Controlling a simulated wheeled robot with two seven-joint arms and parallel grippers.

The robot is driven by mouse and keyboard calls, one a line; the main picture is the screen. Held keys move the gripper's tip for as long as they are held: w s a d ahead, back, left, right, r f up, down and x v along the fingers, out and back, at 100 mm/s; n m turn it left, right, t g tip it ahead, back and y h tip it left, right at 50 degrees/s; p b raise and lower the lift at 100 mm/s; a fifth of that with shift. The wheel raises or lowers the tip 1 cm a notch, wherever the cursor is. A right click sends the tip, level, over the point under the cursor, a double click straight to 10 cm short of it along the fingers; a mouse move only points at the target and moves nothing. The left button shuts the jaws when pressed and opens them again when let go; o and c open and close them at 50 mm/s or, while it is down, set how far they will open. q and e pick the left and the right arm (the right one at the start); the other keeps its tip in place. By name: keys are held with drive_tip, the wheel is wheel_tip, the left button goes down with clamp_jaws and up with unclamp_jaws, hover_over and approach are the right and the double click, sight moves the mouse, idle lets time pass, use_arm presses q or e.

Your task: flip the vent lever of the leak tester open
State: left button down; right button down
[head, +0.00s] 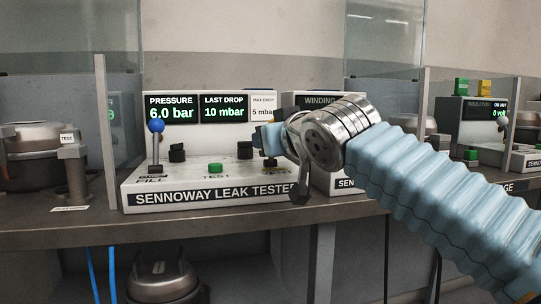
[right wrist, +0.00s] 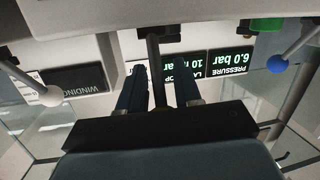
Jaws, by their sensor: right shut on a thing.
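The leak tester (head: 207,190) stands on the bench in the middle of the head view. Its fill lever with a blue ball (head: 156,126) stands upright at the left; the ball also shows in the right wrist view (right wrist: 277,63). My right gripper (head: 268,138) is at the tester's right end and hides most of the vent lever there. In the right wrist view a dark rod, which looks like the vent lever (right wrist: 155,55), runs between the two blue fingers (right wrist: 157,88). The gripper is shut on it. The lever's exact tilt is hidden. My left gripper is not in view.
The green test button (head: 215,168) and black knobs (head: 177,153) are on the tester's top. The tester's display (head: 205,108) reads 6.0 bar and 10 mbar. A winding tester (head: 320,100) stands close on the right, partly behind my arm. A post (head: 105,130) stands at the left.

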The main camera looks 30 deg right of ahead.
drive_tip(key=shift+s+r, duration=0.1)
idle(0.4)
drive_tip(key=c, duration=0.9)
unclamp_jaws()
drive_tip(key=shift+o, duration=0.2)
drive_tip(key=s+a+r, duration=0.1)
drive_tip(key=s, duration=1.2)
drive_tip(key=shift+s+r, duration=0.35)
drive_tip(key=shift+a, duration=0.1)
